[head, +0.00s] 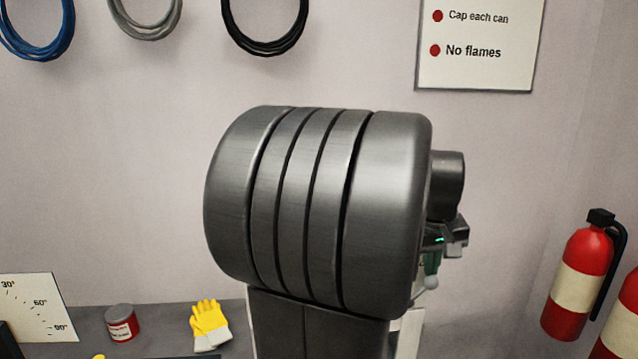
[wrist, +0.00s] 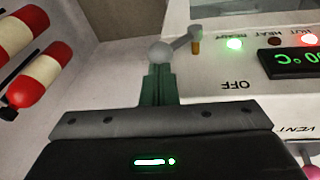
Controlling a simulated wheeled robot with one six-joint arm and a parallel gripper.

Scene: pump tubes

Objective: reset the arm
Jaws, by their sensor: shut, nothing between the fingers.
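My gripper (wrist: 158,82) shows in the wrist view, its green fingers shut together with nothing between them. A grey ball knob (wrist: 161,51) on a short lever lies just beyond the fingertips; I cannot tell whether they touch it. In the head view my own grey arm link fills the middle and hides much of the gripper (head: 432,264), whose green fingers show at its right edge. The pale ball knob (head: 431,283) shows just below them there.
A white machine (wrist: 215,85) carries lit lamps, a green-digit display (wrist: 292,62) and an OFF label. Red fire extinguishers (head: 575,290) stand at the right. A red can (head: 121,325) and yellow glove (head: 209,318) lie on the grey bench at the left.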

